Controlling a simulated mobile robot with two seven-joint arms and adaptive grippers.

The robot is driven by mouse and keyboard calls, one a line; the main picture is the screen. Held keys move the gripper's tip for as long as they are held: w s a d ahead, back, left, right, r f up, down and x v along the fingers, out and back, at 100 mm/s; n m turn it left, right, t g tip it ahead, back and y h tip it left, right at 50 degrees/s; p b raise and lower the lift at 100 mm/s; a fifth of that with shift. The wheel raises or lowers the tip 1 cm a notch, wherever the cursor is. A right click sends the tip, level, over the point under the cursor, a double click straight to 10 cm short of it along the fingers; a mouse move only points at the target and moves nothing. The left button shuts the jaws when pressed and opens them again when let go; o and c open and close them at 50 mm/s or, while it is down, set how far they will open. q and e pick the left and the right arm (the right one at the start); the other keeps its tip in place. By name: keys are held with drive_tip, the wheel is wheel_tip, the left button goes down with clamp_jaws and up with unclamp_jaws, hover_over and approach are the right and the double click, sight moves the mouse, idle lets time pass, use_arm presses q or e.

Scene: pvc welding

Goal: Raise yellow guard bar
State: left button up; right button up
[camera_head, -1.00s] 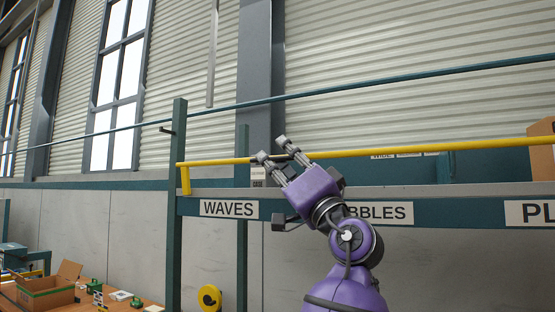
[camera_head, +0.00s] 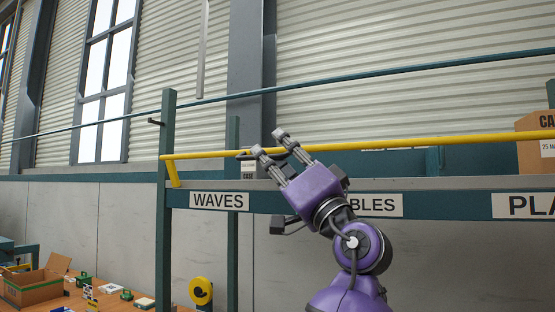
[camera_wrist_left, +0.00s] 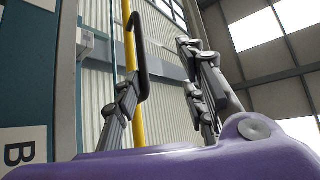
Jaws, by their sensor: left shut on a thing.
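The yellow guard bar (camera_head: 400,143) runs across the front of the shelf, just above its edge. Its short left leg (camera_head: 174,174) slants down and right to the shelf edge. In the wrist view the bar (camera_wrist_left: 132,70) stands behind a curved black handle (camera_wrist_left: 141,55). My purple left gripper (camera_head: 268,142) is at the bar, left of its middle, with one fingertip on each side in the head view. It is shut on what looks like the black handle; the exact contact is partly hidden by the fingers. My right gripper is not in view.
The shelf edge carries labels such as WAVES (camera_head: 219,201). A teal post (camera_head: 165,230) stands at its left end. A cardboard box (camera_head: 534,155) sits on the shelf at far right. A thin teal rail (camera_head: 400,77) crosses above. An open carton (camera_head: 35,285) is at lower left.

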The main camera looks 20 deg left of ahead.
use_arm(q)
drive_tip(key=shift+s+d+r, duration=0.2)
drive_tip(key=shift+s+r, duration=0.15)
drive_tip(key=shift+r, duration=0.1)
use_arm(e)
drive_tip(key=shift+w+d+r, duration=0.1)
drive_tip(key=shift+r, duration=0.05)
use_arm(q)
drive_tip(key=f+v, duration=0.1)
drive_tip(key=v, duration=1.1)
drive_tip(key=shift+w+a, duration=0.2)
drive_tip(key=shift+w, duration=0.1)
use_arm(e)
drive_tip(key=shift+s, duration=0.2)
use_arm(q)
drive_tip(key=shift+d+r, duration=0.1)
